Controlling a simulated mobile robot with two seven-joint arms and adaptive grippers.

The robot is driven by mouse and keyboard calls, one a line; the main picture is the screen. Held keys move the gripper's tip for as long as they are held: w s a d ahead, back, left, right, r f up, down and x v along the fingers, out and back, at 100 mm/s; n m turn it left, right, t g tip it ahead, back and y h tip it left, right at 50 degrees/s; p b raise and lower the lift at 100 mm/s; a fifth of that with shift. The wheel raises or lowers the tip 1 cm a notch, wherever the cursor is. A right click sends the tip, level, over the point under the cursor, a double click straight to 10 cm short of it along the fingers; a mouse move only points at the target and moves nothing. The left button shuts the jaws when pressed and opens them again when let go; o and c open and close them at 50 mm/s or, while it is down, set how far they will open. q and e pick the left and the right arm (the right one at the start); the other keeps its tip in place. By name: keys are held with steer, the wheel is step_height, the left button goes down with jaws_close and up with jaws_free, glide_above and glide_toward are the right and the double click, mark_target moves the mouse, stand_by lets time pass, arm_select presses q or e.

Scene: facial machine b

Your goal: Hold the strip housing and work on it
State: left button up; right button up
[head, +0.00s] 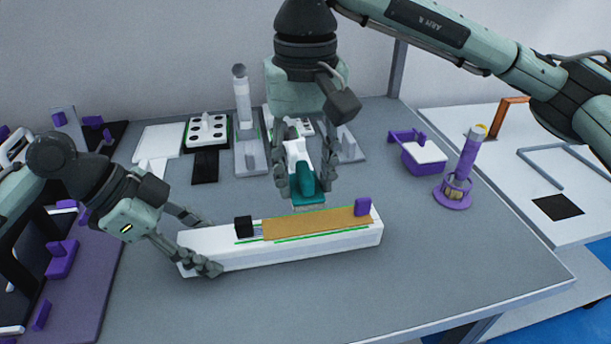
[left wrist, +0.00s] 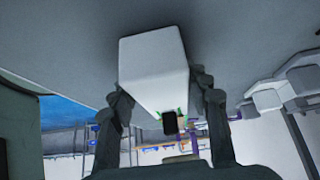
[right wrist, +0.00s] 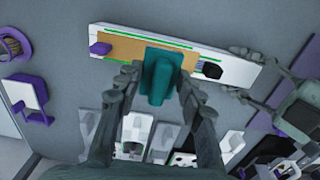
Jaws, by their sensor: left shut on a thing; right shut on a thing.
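The strip housing (head: 330,239) is a long white bar lying on the grey table, with a tan strip (head: 310,222), green lines, a black block (head: 243,226) and a purple block (head: 362,206) on top. My left gripper (head: 200,243) is shut on its left end, one finger on each side; the left wrist view shows the white end (left wrist: 155,75) between the fingers. My right gripper (head: 305,184) is shut on a teal tool (head: 304,186), held at the housing's far side. In the right wrist view the teal tool (right wrist: 158,75) overlaps the tan strip; contact cannot be told.
Behind stand a white column (head: 242,100), a white panel with black holes (head: 207,130) and a black pad (head: 205,167). A purple tray (head: 423,157) and a purple post (head: 462,170) stand right. Purple-handled items are at left. The table's front right is clear.

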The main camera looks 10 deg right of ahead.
arm_select(q)
steer(key=shift+f, duration=0.1)
arm_select(e)
steer(key=shift+r, duration=0.1)
steer(key=shift+r, duration=1.4)
arm_select(q)
steer(key=o, duration=1.5)
steer(key=v, duration=1.2)
